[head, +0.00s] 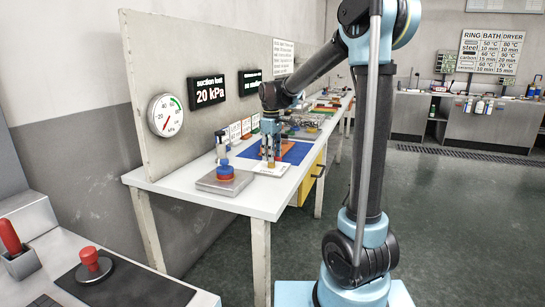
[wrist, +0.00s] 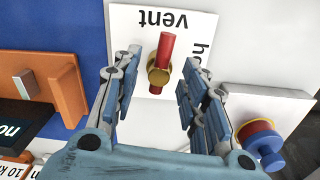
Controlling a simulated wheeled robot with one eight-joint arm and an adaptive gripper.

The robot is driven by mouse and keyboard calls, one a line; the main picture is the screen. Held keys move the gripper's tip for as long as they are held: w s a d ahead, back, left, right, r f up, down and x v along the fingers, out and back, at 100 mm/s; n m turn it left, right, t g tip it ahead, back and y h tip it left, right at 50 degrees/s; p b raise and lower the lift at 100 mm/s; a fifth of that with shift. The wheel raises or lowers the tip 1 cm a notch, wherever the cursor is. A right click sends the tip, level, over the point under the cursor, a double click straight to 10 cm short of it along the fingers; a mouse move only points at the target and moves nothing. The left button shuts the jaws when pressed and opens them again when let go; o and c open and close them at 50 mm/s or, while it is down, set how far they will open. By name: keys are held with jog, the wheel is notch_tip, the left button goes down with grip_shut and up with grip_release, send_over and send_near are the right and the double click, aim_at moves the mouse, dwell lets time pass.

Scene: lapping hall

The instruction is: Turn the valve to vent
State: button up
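The valve (wrist: 160,66) has a brass hub and a red bar handle and sits on a white plate (wrist: 122,28). The plate reads "vent" upside down at the top of the wrist view; another word starting with "h" is partly hidden by a finger. The handle lies nearly vertical in the picture, its upper end towards "vent". My gripper (wrist: 158,72) is open, with one finger on each side of the valve and visible gaps to it. In the head view my gripper (head: 270,150) points down over the plate (head: 272,170); the valve is hard to make out there.
A grey block (head: 225,182) with a blue-and-red fitting (head: 225,170) stands close beside the plate. A blue mat (head: 295,153) and an orange holder (wrist: 58,88) lie on the other side. On the panel are a round gauge (head: 166,115) and a display (head: 208,92) reading 20 kPa.

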notch_tip(320, 180, up, 12)
jog(key=shift+f, duration=0.25)
jog(key=shift+s, duration=0.1)
notch_tip(320, 180, up, 5)
jog(key=m, duration=0.1)
notch_tip(320, 180, down, 17)
jog(key=shift+r, duration=0.1)
dwell(0.9)
